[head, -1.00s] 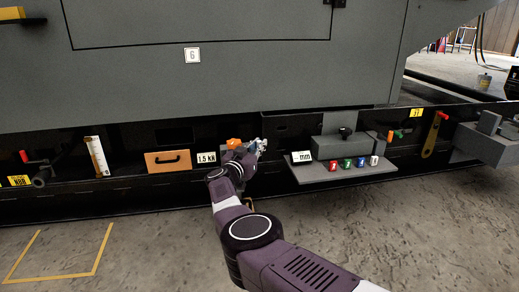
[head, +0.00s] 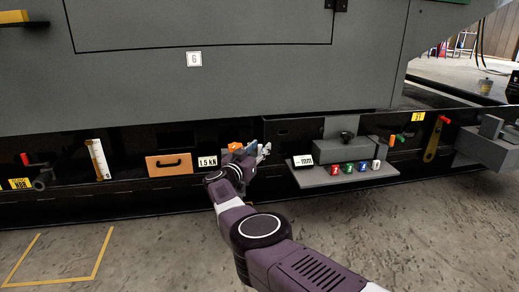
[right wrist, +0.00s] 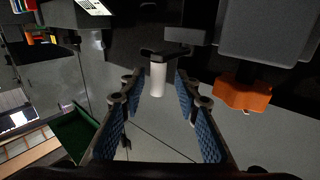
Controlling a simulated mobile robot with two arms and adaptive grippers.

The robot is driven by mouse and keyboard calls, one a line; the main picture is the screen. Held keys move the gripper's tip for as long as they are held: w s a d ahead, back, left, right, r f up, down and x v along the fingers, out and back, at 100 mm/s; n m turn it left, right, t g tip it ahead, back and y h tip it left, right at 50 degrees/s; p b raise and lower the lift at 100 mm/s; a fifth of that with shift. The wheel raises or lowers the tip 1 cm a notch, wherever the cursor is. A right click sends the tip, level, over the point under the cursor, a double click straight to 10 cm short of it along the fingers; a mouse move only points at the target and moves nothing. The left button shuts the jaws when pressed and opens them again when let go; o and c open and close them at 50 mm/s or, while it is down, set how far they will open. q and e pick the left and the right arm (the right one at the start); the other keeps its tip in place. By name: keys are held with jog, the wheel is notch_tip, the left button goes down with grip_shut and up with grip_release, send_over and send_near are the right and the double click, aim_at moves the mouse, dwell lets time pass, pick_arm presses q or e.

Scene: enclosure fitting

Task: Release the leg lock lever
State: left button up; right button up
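My right gripper (head: 264,150) is at the dark lower rail of the grey enclosure. In the right wrist view it is open (right wrist: 158,92), with blue-padded fingers apart. A white cylindrical handle (right wrist: 158,79) on a dark bracket shows between and just beyond the fingertips; I cannot tell if they touch it. An orange knob (right wrist: 243,92) is to its right there; in the head view an orange part (head: 235,146) shows just behind the gripper. No label shows which part is the leg lock lever. My left gripper is not in view.
A "1.5 kN" label (head: 207,162) and an orange drawer (head: 168,165) are to the left. The floor in front is clear.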

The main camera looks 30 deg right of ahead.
aim_at(259, 145)
notch_tip(259, 145, up, 10)
jog(key=shift+f, duration=0.1)
dwell(0.6)
dwell(0.4)
